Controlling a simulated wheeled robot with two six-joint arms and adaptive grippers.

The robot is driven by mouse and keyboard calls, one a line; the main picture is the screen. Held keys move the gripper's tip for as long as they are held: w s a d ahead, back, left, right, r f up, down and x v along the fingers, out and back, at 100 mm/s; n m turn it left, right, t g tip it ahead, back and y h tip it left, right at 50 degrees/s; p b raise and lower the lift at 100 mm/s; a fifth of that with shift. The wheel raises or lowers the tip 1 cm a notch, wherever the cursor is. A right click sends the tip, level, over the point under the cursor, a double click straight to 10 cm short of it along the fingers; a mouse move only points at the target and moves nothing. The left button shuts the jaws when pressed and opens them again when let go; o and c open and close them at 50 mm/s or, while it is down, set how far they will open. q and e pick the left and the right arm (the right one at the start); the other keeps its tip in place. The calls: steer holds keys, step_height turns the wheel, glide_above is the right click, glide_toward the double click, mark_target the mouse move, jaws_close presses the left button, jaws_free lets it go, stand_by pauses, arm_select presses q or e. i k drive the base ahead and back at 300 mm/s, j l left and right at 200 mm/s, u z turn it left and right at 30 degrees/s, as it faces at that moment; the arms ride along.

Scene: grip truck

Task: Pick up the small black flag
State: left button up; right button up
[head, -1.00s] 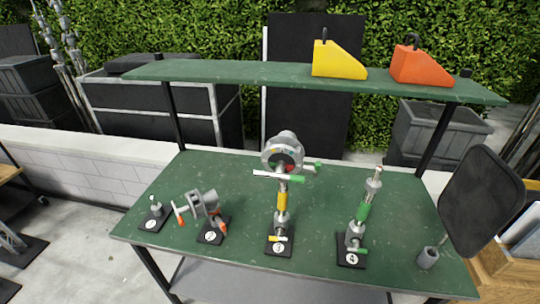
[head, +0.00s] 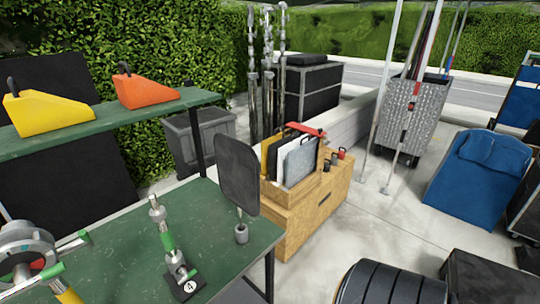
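A small black flag (head: 237,172), a dark rounded rectangular panel, stands upright on the right end of the green table in the head view. Its stem goes down into a grey cylindrical holder (head: 241,233) on the tabletop, close to the table's right edge. Neither of my grippers shows in the head view.
The green table (head: 210,215) also holds a clamp on a base marked 4 (head: 168,250) and a large round clamp (head: 30,250). Yellow (head: 45,113) and orange wedges (head: 145,92) sit on the shelf above. Right of the table stand a wooden crate (head: 300,215) and a black ribbed object (head: 390,285).

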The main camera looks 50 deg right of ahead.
mark_target(237, 164)
steer(key=z, duration=1.35)
steer(key=u, duration=1.45)
steer(key=z, duration=1.45)
steer(key=j+z, duration=0.2)
steer(key=k+j+z, duration=0.2)
steer(key=i+j, duration=0.05)
